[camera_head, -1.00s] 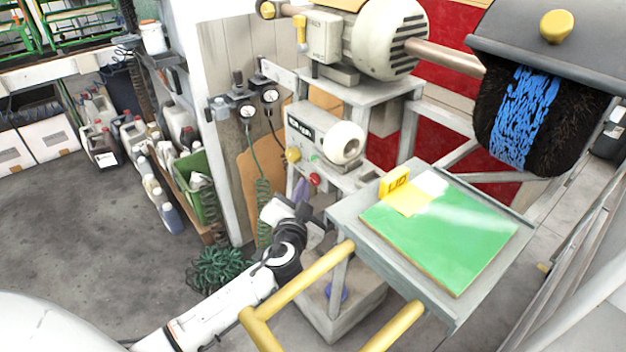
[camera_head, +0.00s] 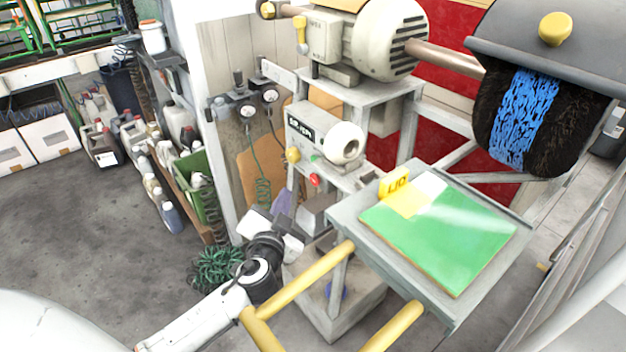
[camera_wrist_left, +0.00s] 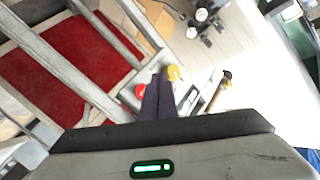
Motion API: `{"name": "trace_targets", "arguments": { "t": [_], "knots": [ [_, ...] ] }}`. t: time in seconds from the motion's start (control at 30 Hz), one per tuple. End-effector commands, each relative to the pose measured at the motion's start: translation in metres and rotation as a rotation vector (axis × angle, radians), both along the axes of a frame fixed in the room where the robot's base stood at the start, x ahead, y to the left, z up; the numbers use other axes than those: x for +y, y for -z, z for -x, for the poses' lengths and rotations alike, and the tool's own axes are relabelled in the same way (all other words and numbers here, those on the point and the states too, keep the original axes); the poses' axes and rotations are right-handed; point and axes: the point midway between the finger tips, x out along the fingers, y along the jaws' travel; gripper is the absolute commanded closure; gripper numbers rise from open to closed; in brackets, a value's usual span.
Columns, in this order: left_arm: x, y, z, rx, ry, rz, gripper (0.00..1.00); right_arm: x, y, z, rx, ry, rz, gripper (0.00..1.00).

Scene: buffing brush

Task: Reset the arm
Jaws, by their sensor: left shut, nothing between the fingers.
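My left arm reaches in from the lower left in the head view. Its gripper (camera_head: 284,203) is beside the machine's control box, left of the green-topped table. In the left wrist view the two dark fingers (camera_wrist_left: 158,95) lie together, shut with nothing between them. Behind them are a red button (camera_wrist_left: 140,91) and a yellow knob (camera_wrist_left: 174,73). I cannot tell whether the fingers touch anything. My right gripper is not in view.
A blue and black buffing brush (camera_head: 522,118) hangs under a grey hood at right. The green-topped table (camera_head: 440,235) has yellow rails (camera_head: 305,283) close to my left arm. Bottles and a green crate (camera_head: 199,190) stand left. Open floor (camera_head: 90,220) lies at left.

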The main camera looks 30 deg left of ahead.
Motion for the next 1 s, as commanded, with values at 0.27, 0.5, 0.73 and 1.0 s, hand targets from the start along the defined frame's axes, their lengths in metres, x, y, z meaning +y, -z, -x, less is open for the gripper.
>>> {"name": "trace_targets", "arguments": {
  "t": [0.27,0.5,0.73,1.0],
  "knots": [
    [0.001,0.0,0.001,0.0,0.0,0.0,1.0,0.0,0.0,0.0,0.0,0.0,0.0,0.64],
    [0.0,0.001,0.001,0.001,0.0,0.001,1.0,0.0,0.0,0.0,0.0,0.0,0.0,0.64],
    [-0.027,0.063,0.037,0.149,0.059,0.108,1.0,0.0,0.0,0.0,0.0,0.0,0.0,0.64],
    [-0.118,0.177,0.164,0.46,0.215,0.439,1.0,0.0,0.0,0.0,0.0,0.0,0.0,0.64]
  ]
}}
